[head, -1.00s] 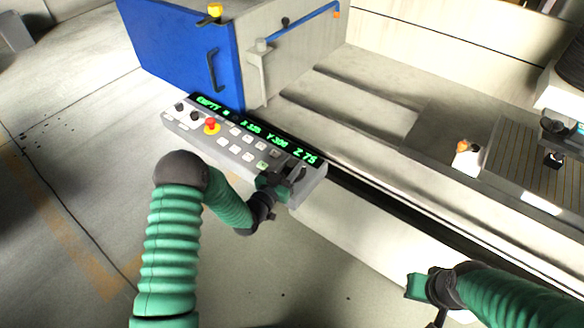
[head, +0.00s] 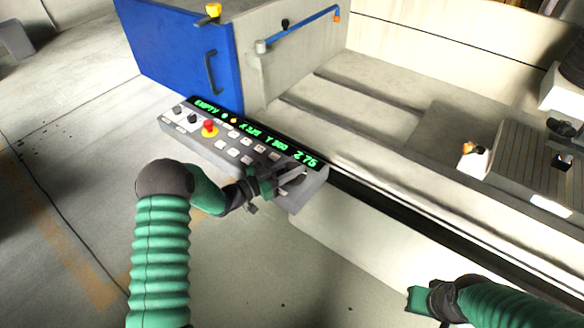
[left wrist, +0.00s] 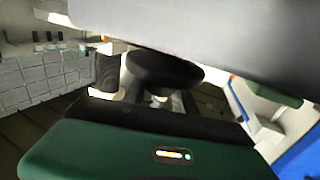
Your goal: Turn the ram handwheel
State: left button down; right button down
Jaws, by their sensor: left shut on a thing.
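The control panel (head: 185,123) is a grey box with green readouts, beside the blue cabinet. My left gripper (head: 284,184) is at its right end, its fingers shut on the ram handwheel. In the head view the gripper mostly hides the wheel. In the left wrist view the handwheel (left wrist: 165,68) shows as a dark round knob just beyond the gripper's body, between the fingers (left wrist: 160,100). My right gripper (head: 424,300) hangs at the lower right, away from the panel and touching nothing that I see; its jaw opening is unclear.
The blue cabinet (head: 180,50) stands behind the panel. The machine's pale bed (head: 390,125) runs to the right. Open floor lies in front.

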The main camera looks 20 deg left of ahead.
pick_arm(q)
jog(key=shift+a, duration=0.1)
jog(key=c, duration=1)
grip_release()
jog(key=v, duration=1.7)
jog(key=shift+w, duration=0.1)
